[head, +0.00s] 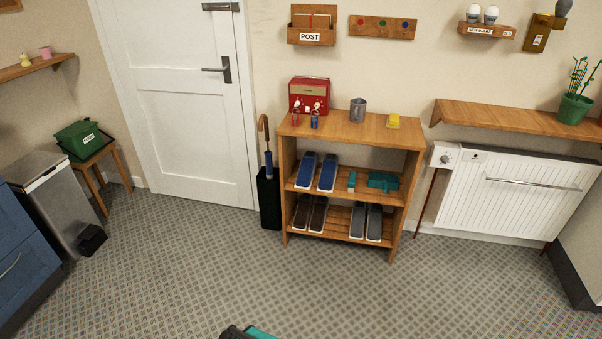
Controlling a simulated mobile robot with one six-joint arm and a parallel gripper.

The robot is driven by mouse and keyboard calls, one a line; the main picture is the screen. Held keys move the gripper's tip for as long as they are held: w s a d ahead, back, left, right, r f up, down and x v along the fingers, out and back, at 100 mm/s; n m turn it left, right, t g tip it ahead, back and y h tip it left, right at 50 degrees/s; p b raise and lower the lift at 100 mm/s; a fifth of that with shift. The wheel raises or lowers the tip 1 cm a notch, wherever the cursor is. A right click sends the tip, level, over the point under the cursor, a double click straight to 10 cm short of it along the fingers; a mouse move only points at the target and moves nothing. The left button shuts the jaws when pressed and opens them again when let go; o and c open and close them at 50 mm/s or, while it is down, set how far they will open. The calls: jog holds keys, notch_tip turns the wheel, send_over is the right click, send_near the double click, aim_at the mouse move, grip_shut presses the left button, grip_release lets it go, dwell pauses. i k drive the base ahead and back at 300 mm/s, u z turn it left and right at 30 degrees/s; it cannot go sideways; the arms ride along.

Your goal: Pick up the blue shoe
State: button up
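A pair of blue shoes stands side by side on the upper shelf of the wooden shoe rack, at its left end: the left blue shoe (306,171) and the right blue shoe (327,173). Both have pale soles, and their long sides run front to back. They are close together, and the rack's top board is above them. My gripper's fingers are not in view. Only a cut-off dark and teal piece, which looks like part of my arm, shows at the bottom edge, well apart from the rack.
The shoe rack (350,127) also holds brown shoes (310,213), grey shoes (366,222) and a teal brush (383,181). An umbrella stand (269,200) is close at its left; a radiator (520,195) is at right. The patterned floor (200,260) in front is clear.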

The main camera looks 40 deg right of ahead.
aim_at(307, 169)
jog(key=z, duration=0.15)
jog(key=i, duration=0.9)
jog(key=u, duration=0.05)
